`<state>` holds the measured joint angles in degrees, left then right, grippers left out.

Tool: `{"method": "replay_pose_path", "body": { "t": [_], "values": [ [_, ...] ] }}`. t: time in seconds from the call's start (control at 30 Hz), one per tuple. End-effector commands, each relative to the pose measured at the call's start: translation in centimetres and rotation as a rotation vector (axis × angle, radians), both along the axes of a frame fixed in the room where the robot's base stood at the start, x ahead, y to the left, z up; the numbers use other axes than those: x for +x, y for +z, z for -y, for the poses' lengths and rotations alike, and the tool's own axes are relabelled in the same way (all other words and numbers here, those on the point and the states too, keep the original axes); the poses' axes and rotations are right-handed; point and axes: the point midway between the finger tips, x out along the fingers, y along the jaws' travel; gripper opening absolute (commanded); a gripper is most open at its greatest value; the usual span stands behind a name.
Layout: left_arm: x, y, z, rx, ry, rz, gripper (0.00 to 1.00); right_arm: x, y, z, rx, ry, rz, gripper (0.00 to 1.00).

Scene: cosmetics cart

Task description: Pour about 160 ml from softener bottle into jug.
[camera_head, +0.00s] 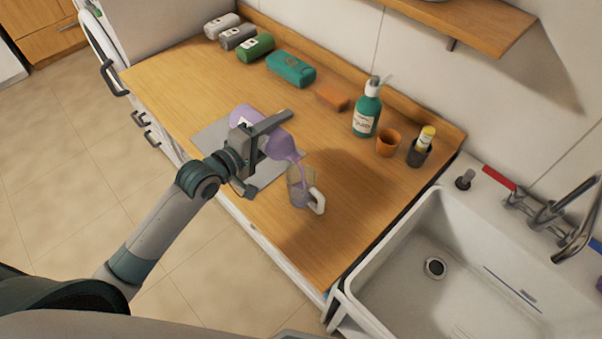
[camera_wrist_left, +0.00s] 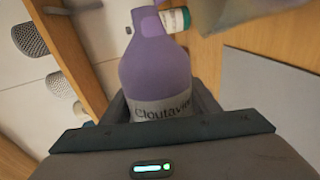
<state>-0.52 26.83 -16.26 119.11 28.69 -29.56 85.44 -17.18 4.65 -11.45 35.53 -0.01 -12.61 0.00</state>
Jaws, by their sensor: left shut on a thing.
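The purple softener bottle (camera_head: 278,145) is tipped over, with its neck pointing down and right towards the jug. My left gripper (camera_head: 262,137) is shut on the bottle's body and holds it above the counter. A purple stream (camera_head: 302,172) runs from the bottle's mouth down into the jug. The clear jug (camera_head: 297,187) stands upright on the counter, its pale handle to the right; some purple shows low inside it. In the left wrist view the bottle (camera_wrist_left: 160,75) shows its grey label between the fingers. My right gripper does not show.
A grey mat (camera_head: 212,136) lies under the bottle. A green pump bottle (camera_head: 366,112), an orange cup (camera_head: 388,143) and a dark holder (camera_head: 418,154) with a yellow-capped tube stand at the back right. Several rolled towels and packs line the wall. A sink (camera_head: 400,270) is at the right.

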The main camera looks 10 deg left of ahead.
Motion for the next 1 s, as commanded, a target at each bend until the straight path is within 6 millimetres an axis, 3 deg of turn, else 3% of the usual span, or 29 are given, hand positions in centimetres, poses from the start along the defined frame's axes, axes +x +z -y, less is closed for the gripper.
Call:
{"method": "replay_pose_path", "body": {
  "t": [1.0],
  "values": [
    [0.00,0.08,0.06,0.047,0.000,0.028,0.17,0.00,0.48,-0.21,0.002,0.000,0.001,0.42]
  ]
}}
